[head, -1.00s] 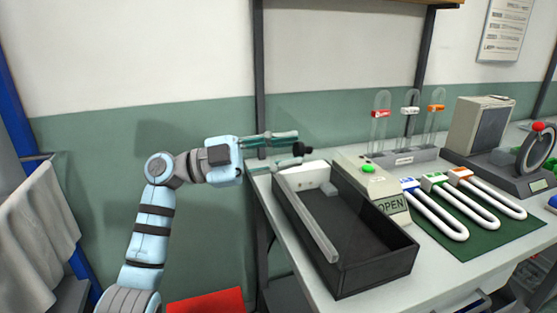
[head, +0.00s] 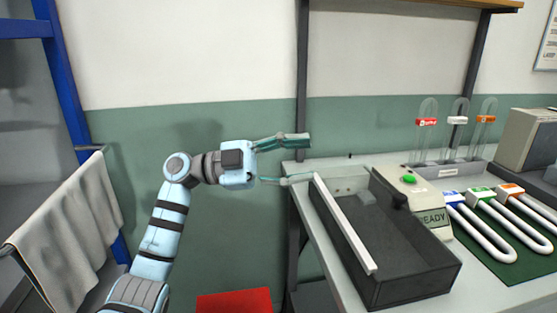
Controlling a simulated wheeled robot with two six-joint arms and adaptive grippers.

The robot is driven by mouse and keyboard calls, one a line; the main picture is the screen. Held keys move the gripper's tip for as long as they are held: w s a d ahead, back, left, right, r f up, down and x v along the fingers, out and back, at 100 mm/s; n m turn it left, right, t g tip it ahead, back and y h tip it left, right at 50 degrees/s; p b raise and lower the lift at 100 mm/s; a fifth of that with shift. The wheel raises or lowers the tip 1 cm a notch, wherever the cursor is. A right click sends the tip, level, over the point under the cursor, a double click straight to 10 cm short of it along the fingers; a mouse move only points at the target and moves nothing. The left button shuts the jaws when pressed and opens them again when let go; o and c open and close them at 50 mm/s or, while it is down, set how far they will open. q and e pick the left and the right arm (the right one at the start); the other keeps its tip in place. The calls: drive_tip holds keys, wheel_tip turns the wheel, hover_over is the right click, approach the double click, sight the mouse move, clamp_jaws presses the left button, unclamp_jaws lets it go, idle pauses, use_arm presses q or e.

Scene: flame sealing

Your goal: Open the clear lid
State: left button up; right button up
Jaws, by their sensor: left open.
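A dark open-topped box (head: 445,277) stands on the white bench, with a light bar (head: 345,225) along its left side. The clear lid cannot be made out as a sheet. The lower fingertip is close to the bar's far end; contact cannot be told. My right gripper is out of view.
White U-shaped tubes lie on a green mat (head: 505,270). A rack (head: 447,171) holds capped clear tubes. A cloth (head: 75,225) hangs at left.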

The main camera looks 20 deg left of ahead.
use_arm(q)
drive_tip(key=v, duration=0.7)
